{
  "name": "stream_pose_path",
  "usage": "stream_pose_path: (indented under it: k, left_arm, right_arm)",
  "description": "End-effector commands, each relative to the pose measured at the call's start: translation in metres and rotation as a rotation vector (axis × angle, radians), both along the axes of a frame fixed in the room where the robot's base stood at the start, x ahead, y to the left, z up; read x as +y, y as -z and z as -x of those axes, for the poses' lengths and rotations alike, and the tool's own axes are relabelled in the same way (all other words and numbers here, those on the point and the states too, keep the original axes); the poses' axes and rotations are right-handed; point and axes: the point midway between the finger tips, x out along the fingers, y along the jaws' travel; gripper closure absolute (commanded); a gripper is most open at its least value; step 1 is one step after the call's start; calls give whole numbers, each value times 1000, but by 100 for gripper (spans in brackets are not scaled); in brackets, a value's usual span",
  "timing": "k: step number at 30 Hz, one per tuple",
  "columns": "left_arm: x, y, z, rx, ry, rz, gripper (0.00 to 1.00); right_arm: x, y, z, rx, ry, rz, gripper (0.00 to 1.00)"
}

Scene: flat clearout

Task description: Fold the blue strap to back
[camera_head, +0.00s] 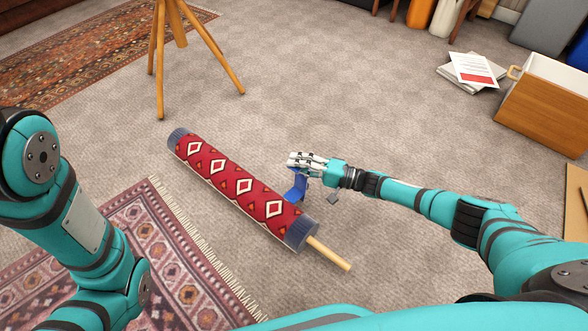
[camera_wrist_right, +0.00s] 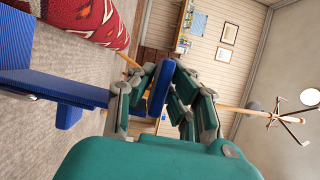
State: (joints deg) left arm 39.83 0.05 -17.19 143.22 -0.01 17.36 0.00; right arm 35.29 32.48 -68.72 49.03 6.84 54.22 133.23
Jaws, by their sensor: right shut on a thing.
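The blue strap (camera_head: 297,187) hangs from my right gripper (camera_head: 303,160), just right of the rolled red rug (camera_head: 232,183) and above the carpet. In the right wrist view, the gripper (camera_wrist_right: 162,88) is shut on the strap's blue band (camera_wrist_right: 158,90), which stands up between the fingers. More of the strap (camera_wrist_right: 55,88) runs off to the left edge there, close to the rug (camera_wrist_right: 85,25). The rug lies diagonally, with white diamonds and dark blue ends, and a wooden pole (camera_head: 328,253) sticks out of its near end. My left gripper is out of view.
A wooden tripod stand (camera_head: 165,60) is beyond the rug. A fringed patterned rug (camera_head: 150,260) lies flat at the left. A wooden box (camera_head: 545,110) and papers (camera_head: 474,70) are at the right. Carpet behind the right gripper is clear.

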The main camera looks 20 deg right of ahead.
Motion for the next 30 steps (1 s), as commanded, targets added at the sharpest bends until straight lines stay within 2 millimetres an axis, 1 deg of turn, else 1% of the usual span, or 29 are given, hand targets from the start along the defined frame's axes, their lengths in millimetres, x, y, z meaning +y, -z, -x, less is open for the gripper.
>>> stream_pose_path:
  k: [1,15,16,21,30]
  left_arm:
    - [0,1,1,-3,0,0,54]
    - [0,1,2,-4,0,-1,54]
    - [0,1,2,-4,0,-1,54]
    - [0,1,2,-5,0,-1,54]
    - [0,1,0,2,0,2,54]
  right_arm:
    - [-1,5,-1,5,7,13,100]
    - [-2,8,0,7,5,18,100]
    - [-2,8,0,7,5,18,87]
    - [-1,8,0,7,4,16,65]
    - [-4,5,1,5,3,11,65]
